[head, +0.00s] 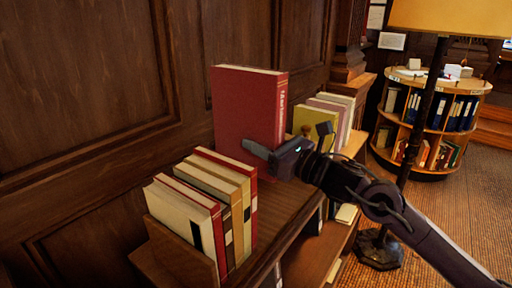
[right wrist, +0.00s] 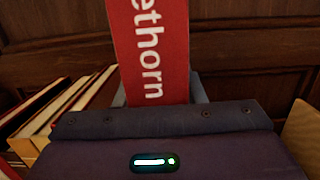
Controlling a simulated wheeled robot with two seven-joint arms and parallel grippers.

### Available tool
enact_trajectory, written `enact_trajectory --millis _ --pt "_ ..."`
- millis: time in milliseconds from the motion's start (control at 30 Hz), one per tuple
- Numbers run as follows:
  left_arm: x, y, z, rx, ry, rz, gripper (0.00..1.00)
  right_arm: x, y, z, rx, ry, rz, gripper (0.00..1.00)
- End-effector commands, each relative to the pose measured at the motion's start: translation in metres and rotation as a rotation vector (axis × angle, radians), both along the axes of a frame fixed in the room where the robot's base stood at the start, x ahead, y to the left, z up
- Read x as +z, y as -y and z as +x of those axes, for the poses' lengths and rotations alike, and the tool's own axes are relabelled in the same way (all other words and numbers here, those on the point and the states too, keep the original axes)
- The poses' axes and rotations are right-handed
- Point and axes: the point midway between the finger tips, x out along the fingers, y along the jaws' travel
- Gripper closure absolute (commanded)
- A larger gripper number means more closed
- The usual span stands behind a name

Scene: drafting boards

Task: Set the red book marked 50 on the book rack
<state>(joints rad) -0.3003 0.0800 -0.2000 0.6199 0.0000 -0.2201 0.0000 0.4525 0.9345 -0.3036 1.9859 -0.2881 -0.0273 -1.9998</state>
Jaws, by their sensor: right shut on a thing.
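A large red book (head: 245,105) stands roughly upright in the head view, above the wooden book rack (head: 182,250). Its spine shows pale lettering, and in the right wrist view the red spine (right wrist: 152,50) reads "ethorn". No mark 50 is legible. My right gripper (head: 268,157) is shut on the book's lower spine side, with a finger on each side. The book's bottom edge is hidden behind the gripper and nearer books, so I cannot tell whether it touches the wood. My left gripper is not in view.
Several red, cream and tan books (head: 205,205) stand left of the held book. Yellow, pink and cream books (head: 335,112) stand to its right. Bare wood (head: 285,205) shows between the groups. A wood-panelled wall is behind; a floor lamp (head: 425,110) stands right.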

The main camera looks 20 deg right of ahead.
Motion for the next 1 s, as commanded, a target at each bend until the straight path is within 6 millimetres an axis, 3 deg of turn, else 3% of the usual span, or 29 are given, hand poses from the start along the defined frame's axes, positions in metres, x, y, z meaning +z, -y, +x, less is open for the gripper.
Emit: enact_trajectory --millis 433,767,1000 --pt "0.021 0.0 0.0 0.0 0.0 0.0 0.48 -0.09 0.001 0.0 -0.003 0.008 0.008 1.0" --pt "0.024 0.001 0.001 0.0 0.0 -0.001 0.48 -0.115 0.0 0.0 -0.001 0.012 0.006 1.0" --pt "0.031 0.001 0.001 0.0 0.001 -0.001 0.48 -0.143 0.001 0.001 -0.002 0.009 0.008 1.0"
